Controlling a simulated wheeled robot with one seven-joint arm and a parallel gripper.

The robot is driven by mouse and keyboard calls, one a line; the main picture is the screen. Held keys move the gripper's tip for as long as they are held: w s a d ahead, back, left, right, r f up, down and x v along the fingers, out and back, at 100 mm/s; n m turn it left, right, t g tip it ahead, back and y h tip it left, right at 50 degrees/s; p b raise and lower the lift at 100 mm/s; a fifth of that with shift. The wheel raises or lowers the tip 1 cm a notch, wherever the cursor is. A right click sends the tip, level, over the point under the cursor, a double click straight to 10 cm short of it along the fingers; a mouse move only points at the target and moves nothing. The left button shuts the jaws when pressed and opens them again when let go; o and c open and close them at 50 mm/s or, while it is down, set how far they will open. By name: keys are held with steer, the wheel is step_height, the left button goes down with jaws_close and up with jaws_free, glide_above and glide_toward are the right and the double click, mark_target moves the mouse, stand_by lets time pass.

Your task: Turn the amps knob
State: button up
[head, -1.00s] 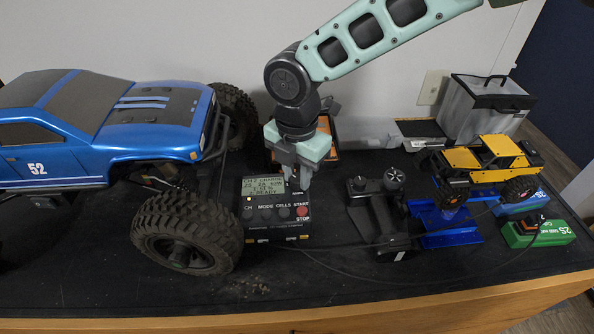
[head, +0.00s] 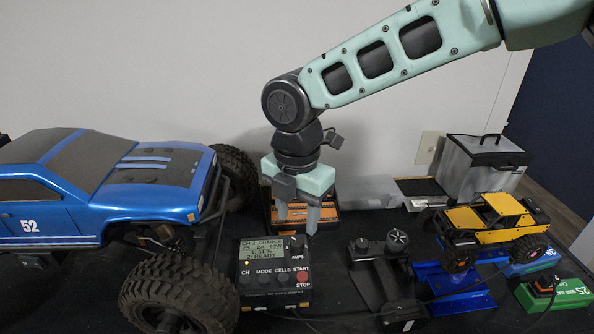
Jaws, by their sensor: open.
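The black charger (head: 262,291) sits on the bench in front of me, with a lit screen (head: 263,250) that shows a CHARGE line and READY. Its amps knob (head: 297,243) is a small dark knob right of the screen, above the AMPS label, and shows in full. My gripper (head: 297,226) is open and empty, fingers pointing down. In the picture its fingertips are just above the charger's top edge and the knob, apart from the knob. Their exact height and depth over it cannot be told.
The blue truck (head: 105,195) with big tires stands close at the left. A transmitter (head: 377,275) stands at the right, by the yellow crawler (head: 495,232) on a blue stand (head: 447,288). An orange-and-black tray (head: 335,215) lies behind my gripper. Cables run in front of the charger.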

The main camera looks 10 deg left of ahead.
mark_target(297, 242)
step_height(297, 242, up, 12)
steer(key=b, duration=0.2)
steer(key=shift+s+f, duration=0.1)
steer(key=shift+f, duration=0.05)
